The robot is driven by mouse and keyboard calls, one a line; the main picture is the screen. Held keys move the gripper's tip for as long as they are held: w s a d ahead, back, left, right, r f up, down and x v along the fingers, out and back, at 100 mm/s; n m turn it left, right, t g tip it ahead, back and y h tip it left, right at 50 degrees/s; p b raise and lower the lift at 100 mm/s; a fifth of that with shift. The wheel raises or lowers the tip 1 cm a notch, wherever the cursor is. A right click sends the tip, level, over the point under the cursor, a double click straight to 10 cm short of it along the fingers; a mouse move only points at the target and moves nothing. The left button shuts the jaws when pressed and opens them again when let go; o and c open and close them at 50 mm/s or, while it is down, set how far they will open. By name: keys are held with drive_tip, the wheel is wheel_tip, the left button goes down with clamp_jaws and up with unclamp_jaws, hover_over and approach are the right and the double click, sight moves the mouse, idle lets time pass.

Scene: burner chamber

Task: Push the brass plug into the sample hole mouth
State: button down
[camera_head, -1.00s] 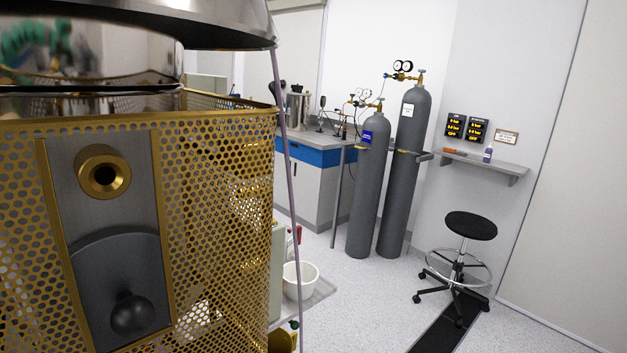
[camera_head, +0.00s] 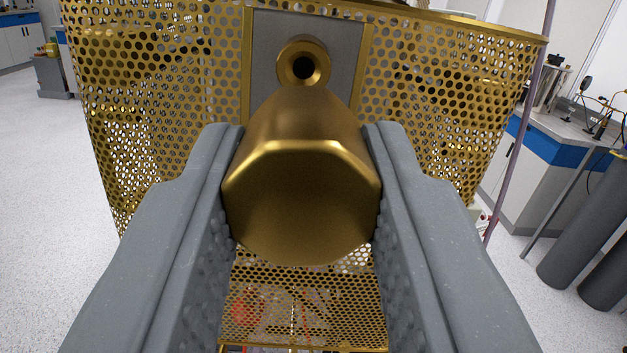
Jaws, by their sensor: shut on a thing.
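My gripper (camera_head: 302,185) is shut on the brass plug (camera_head: 300,200), with one grey finger on each side of it. The plug's wide faceted end faces the camera, and its body narrows away toward the burner. The sample hole mouth (camera_head: 303,67) is a brass ring with a dark bore, set in a grey plate (camera_head: 340,35) on the burner's front. It shows just above the plug in the picture. The plug's far tip is hidden behind its own body, so I cannot tell whether it touches the ring or how large the gap is.
Perforated brass mesh (camera_head: 150,90) surrounds the grey plate on both sides, and a mesh piece (camera_head: 300,300) shows below the plug. A thin purple tube (camera_head: 530,110) hangs at the right. Grey gas cylinders (camera_head: 590,220) and a bench (camera_head: 545,165) stand further right. Open floor (camera_head: 45,190) lies at the left.

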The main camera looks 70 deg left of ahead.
drive_tip(key=shift+f+b, duration=0.3)
drive_tip(key=shift+b, duration=0.35)
drive_tip(key=shift+f+b+x, duration=0.2)
drive_tip(key=shift+b+x, duration=1.2)
drive_tip(key=shift+x, duration=1.45)
drive_tip(key=shift+r+b, duration=0.1)
drive_tip(key=shift+b, duration=1.15)
drive_tip(key=shift+f+b+x, duration=0.15)
drive_tip(key=shift+b+x, duration=0.45)
drive_tip(key=shift+x, duration=0.4)
drive_tip(key=shift+f+b+x, duration=0.1)
drive_tip(key=shift+b+x, duration=0.45)
drive_tip(key=shift+x, duration=0.5)
drive_tip(key=c, duration=1)
unclamp_jaws()
drive_tip(key=shift+c, duration=0.2)
drive_tip(key=shift+d, duration=0.1)
